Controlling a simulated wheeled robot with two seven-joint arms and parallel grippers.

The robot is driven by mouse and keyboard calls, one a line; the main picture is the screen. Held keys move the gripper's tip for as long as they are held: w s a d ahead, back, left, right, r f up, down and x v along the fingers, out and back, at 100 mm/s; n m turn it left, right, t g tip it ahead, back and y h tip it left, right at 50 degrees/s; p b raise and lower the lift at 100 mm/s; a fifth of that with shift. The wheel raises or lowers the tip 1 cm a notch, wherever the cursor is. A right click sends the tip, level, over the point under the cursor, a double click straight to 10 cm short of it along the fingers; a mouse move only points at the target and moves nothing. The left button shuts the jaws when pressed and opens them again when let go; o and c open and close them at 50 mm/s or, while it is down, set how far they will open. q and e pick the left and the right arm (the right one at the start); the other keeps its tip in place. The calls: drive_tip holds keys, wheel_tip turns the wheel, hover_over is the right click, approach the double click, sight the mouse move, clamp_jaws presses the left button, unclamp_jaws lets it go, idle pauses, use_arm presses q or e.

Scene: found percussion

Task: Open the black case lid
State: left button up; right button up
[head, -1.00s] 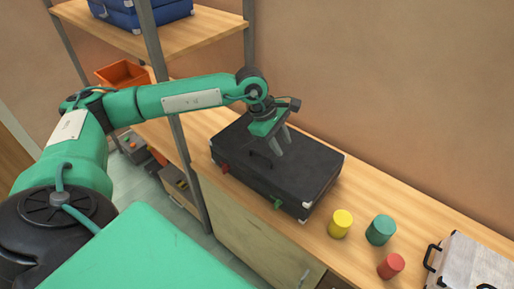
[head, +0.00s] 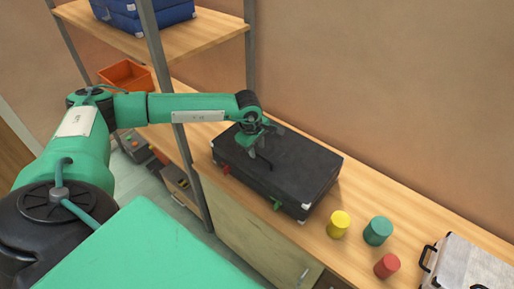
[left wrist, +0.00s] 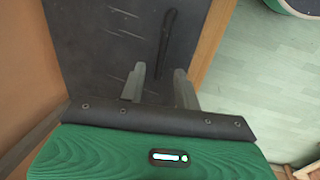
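The black case (head: 305,175) lies flat on the wooden counter with its lid shut. A red latch (head: 226,169) and a green latch (head: 277,205) are on its front side. My left gripper (head: 258,155) is over the left part of the lid, by the case's dark handle. The handle (left wrist: 168,40) lies beyond the fingertips on the scratched dark case surface (left wrist: 100,40). I cannot tell whether the fingers touch the case. My right gripper is not in view.
Yellow (head: 338,224), green (head: 378,231) and red (head: 387,265) cylinders stand right of the case. A silver case (head: 470,268) is at the far right. A shelf post (head: 180,120) stands left of the case, with an orange bin (head: 126,76) behind it.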

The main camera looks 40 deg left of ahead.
use_arm(q)
drive_tip(key=shift+w+f, duration=0.2)
drive_tip(key=shift+f, duration=0.85)
clamp_jaws()
drive_tip(key=shift+w+r, duration=0.1)
